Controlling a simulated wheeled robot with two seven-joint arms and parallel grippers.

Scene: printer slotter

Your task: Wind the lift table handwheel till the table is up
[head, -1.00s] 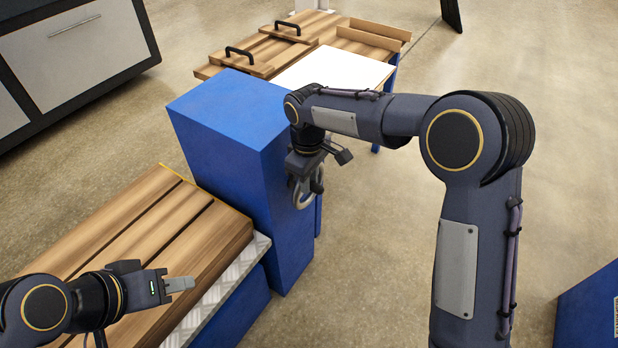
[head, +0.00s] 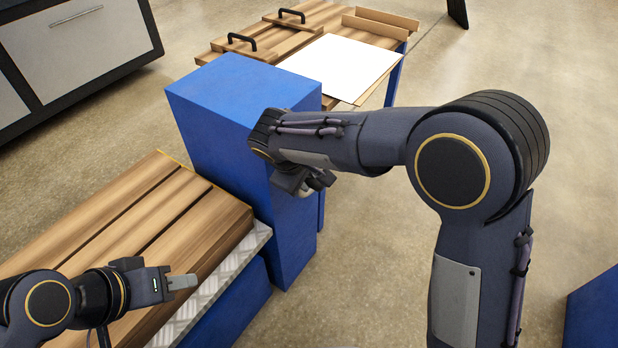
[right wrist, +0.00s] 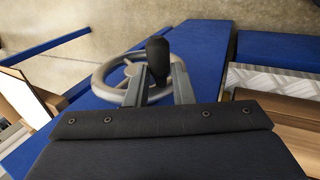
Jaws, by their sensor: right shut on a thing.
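The handwheel is a grey ring with spokes and a black knob on the side of the blue housing (head: 235,110). In the right wrist view the handwheel (right wrist: 103,72) and its black knob (right wrist: 158,58) show clearly. My right gripper (right wrist: 160,85) is shut on the knob, with one finger on each side. In the head view my right wrist hides most of the wheel. The lift table (head: 125,225), topped with wooden planks over a metal tread plate, stands left of the housing. My left gripper (head: 182,282) hangs over its near end, apart from the wheel; its finger gap is not clear.
Behind the housing is a wooden bench (head: 280,45) with black handles and a white sheet (head: 340,62). A grey cabinet (head: 70,50) stands at the back left. A blue block (head: 598,310) is at the lower right. Open floor lies right of the housing.

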